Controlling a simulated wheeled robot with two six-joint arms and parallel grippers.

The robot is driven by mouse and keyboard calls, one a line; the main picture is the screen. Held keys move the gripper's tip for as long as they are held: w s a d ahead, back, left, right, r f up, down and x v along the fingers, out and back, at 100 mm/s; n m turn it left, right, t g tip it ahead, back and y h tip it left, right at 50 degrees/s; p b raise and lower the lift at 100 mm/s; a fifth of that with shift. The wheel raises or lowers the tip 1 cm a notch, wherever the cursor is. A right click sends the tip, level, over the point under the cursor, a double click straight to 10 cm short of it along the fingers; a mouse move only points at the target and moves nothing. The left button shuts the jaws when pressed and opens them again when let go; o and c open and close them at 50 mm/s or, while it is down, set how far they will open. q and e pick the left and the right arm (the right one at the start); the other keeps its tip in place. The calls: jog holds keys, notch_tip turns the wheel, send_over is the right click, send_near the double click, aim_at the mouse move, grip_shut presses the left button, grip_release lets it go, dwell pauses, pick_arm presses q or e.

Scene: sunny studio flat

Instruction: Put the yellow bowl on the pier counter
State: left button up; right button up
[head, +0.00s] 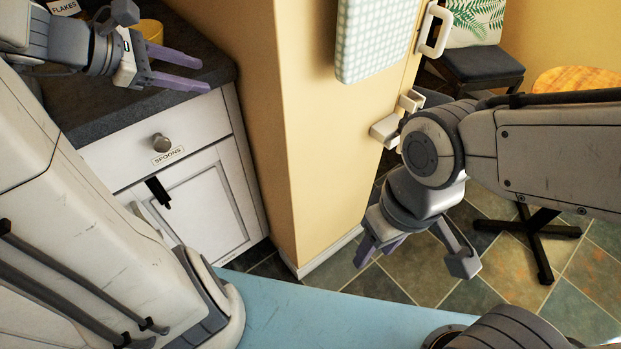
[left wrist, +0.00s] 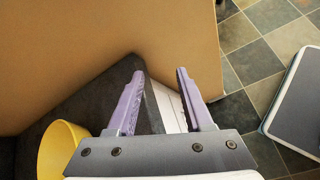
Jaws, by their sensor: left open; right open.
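The yellow bowl (head: 150,29) stands on the dark counter (head: 95,124) at the upper left of the head view, partly hidden behind my left gripper. It also shows in the left wrist view (left wrist: 61,148), at the lower left beside the gripper's base, cut off by it. My left gripper (head: 206,75) is open and empty over the counter, its fingers pointing right, away from the bowl. Its fingers show apart in the left wrist view (left wrist: 160,73). My right gripper (head: 373,254) is open and empty above the tiled floor. I cannot tell whether this counter is the pier counter.
A yellow wall end (head: 295,130) rises just right of the counter, between my arms. A box labelled FLAKES (head: 63,6) is at the back left. A SPOONS drawer (head: 160,140) is below the counter. A chair (head: 480,65) and round wooden table (head: 575,80) stand at right.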

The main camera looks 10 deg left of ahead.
pick_arm(q)
jog(key=s+d+f+m+g, duration=0.2)
jog(key=d+f+m+g, duration=0.2)
jog(key=d+m, duration=0.5)
jog(key=s+d+f+m+g+y, duration=0.2)
jog(key=s+d+f+m, duration=0.2)
jog(key=s+d+m, duration=0.4)
jog(key=s+d+f+m+g+y, duration=0.2)
jog(key=s+d+f+m, duration=0.3)
jog(key=m, duration=0.8)
jog(key=s+d+y, duration=0.1)
jog(key=s+d, duration=0.1)
jog(key=s, duration=0.2)
jog(key=shift+d+f, duration=0.25)
jog(key=shift+d, duration=0.15)
notch_tip(320, 180, up, 21)
jog(key=p, duration=2.1)
jog(key=shift+w, duration=0.1)
